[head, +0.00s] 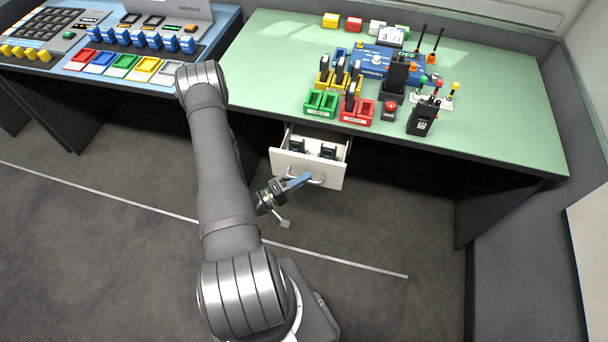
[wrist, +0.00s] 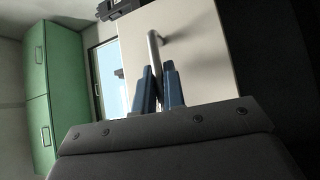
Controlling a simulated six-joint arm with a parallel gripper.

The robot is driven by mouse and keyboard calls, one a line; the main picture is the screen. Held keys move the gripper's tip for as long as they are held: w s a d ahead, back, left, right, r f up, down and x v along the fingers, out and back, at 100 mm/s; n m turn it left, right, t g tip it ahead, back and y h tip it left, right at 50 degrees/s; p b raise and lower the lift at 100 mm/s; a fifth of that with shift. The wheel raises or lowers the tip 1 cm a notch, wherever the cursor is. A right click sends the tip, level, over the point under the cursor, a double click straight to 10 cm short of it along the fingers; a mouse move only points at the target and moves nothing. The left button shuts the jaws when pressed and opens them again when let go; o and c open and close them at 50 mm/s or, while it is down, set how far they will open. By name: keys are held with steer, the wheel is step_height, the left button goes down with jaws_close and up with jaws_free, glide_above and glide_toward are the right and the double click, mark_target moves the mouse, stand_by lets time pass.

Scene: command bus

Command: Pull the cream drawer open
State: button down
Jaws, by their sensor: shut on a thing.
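The cream drawer (head: 328,172) hangs under the green desk in the head view and stands partly pulled out, with dark objects lying inside it. Its front also shows in the wrist view (wrist: 195,60). The drawer's metal handle (wrist: 153,45) runs between the two blue fingers of my gripper (wrist: 160,90). In the head view my gripper (head: 300,181) is at the drawer front, with its blue fingers at the handle. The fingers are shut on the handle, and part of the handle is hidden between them.
The green desk (head: 260,75) above carries radios, coloured trays and a blue box (head: 392,66). A blue console (head: 215,35) with coloured buttons stands at the left. Dark desk panels (head: 484,205) stand right of the drawer. The grey floor (head: 380,235) before the drawer is clear.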

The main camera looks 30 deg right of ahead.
steer(key=c, duration=1.8)
jaws_free()
steer(key=a, duration=0.5)
steer(key=a+f, duration=0.1)
steer(key=a, duration=0.5)
steer(key=a+f, duration=0.1)
steer(key=a, duration=0.5)
steer(key=shift+w+a+f, duration=0.1)
steer(key=shift+d+r, duration=0.35)
steer(key=shift+d, duration=2.2)
steer(key=shift+d+r, duration=0.3)
steer(key=shift+d, duration=2.25)
steer(key=shift+d+r, duration=0.35)
steer(key=shift+d, duration=2.2)
steer(key=shift+a, duration=0.15)
